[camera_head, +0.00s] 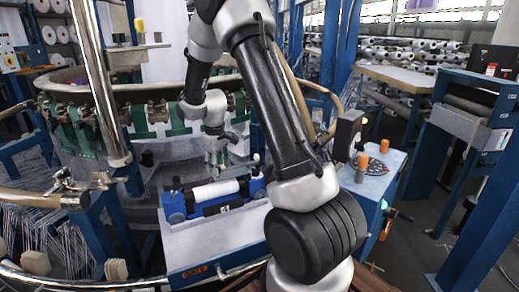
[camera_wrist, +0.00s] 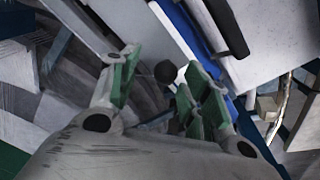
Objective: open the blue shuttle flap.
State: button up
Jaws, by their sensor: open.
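The blue shuttle (camera_head: 175,207) lies on a white-topped blue box in the head view. It carries a white roll (camera_head: 215,190) and a black part (camera_head: 222,208) along its front. I cannot tell which part is the flap. My gripper (camera_head: 221,162) hangs just above and behind the shuttle, with no clear contact. In the wrist view my gripper (camera_wrist: 158,88) is open, its green-padded fingers spread, with nothing held between them. A blue strip (camera_wrist: 197,38) and a black bar (camera_wrist: 224,24), probably of the shuttle, show at the upper right of that view.
The white-topped box (camera_head: 190,246) stands in front of the round loom (camera_head: 150,92). A chrome post (camera_head: 97,80) rises at the left. A blue stand with orange pieces (camera_head: 374,165) is right of my arm. Blue frames (camera_head: 480,140) stand further right.

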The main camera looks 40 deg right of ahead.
jog(key=shift+a+f+h, duration=0.4)
jog(key=shift+f+h, duration=0.3)
jog(key=shift+f, duration=0.15)
notch_tip(320, 180, up, 8)
jog(key=a, duration=0.1)
jog(key=s+r+m, duration=0.1)
jog(key=s+r, duration=0.3)
jog(key=s, duration=0.5)
jog(key=s+r+m+y, duration=0.1)
jog(key=s+r, duration=0.3)
jog(key=s, duration=0.6)
jog(key=s+a+r+m+y, duration=0.1)
jog(key=s+r, duration=0.3)
jog(key=s, duration=0.5)
jog(key=shift+s+r+m+t, duration=0.15)
jog(key=shift+s+m+t, duration=0.25)
jog(key=shift+m, duration=0.2)
